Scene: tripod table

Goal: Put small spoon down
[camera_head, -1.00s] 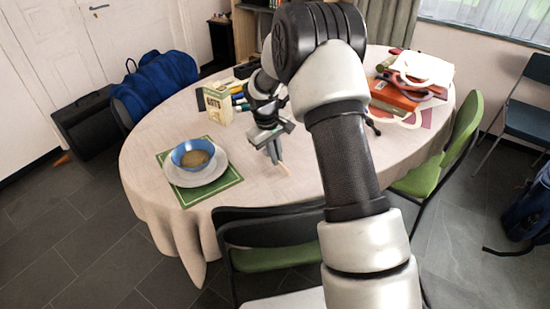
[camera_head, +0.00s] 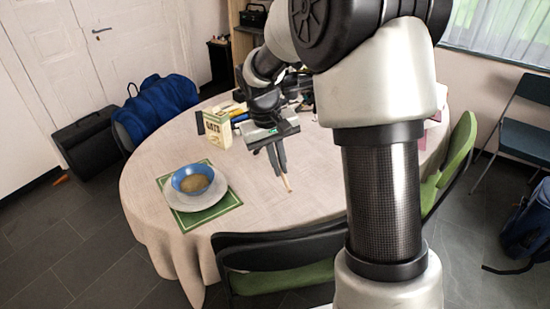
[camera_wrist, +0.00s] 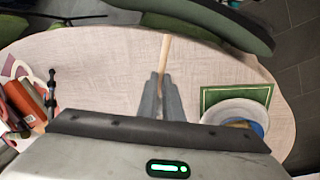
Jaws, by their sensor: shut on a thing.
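My gripper (camera_head: 278,158) is shut on the small spoon (camera_head: 288,184). The spoon looks like a thin, pale wooden stick poking out past the fingertips. In the wrist view the spoon (camera_wrist: 164,55) points away from the fingers (camera_wrist: 161,92) over the tablecloth. Its other end is hidden between the fingers. The gripper is above the round table (camera_head: 235,240), right of the plate and bowl. I cannot tell whether the spoon's tip touches the cloth.
A blue bowl (camera_head: 193,180) with brown contents stands on a white plate (camera_head: 182,203) on a green placemat (camera_head: 227,205). An oats box (camera_head: 217,131) stands behind. Red and white items (camera_wrist: 22,105) show in the wrist view. Cloth around the spoon is clear. A green chair (camera_head: 290,278) stands in front.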

